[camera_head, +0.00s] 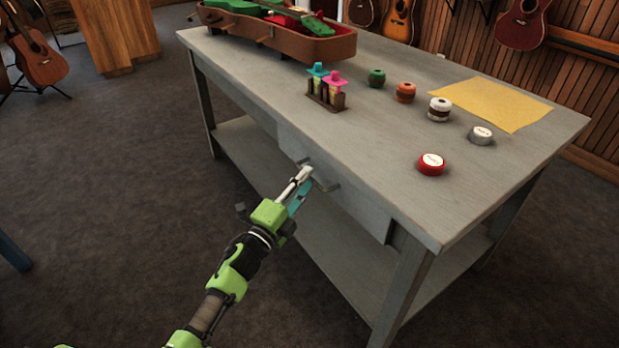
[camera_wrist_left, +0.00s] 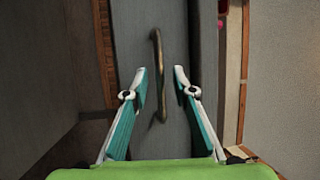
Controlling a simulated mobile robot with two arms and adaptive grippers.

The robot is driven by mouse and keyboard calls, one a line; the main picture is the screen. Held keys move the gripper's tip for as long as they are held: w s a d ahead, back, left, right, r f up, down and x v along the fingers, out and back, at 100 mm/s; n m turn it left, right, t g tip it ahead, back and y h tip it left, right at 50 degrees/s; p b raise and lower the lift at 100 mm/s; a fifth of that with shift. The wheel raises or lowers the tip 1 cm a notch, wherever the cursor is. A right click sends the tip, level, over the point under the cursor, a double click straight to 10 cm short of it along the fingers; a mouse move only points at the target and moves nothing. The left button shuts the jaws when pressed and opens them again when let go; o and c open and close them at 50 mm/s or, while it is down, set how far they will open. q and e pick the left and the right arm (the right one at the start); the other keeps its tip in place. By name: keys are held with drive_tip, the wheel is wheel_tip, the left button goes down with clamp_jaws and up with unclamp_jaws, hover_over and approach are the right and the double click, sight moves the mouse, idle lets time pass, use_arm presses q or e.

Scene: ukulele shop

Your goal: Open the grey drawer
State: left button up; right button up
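The grey drawer (camera_head: 350,193) is set into the front of the grey table, under its top, and looks closed. Its curved metal handle shows in the left wrist view (camera_wrist_left: 158,75). My left gripper (camera_head: 306,176) is at the drawer front, by the handle. In the left wrist view my left gripper (camera_wrist_left: 160,80) is open, with the handle between its two fingers and space on both sides. I cannot tell how deep the handle sits between the fingertips. My right gripper is in neither view.
On the grey table (camera_head: 380,140) stand an open brown case (camera_head: 285,38), a small rack (camera_head: 327,95) with pink and teal-topped items, several small round containers and a yellow cloth (camera_head: 490,103). A lower shelf (camera_head: 250,160) runs under the drawer.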

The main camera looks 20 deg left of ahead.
use_arm(q)
drive_tip(key=shift+x, duration=0.9)
drive_tip(key=shift+w, duration=0.15)
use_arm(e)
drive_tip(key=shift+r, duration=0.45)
use_arm(q)
clamp_jaws()
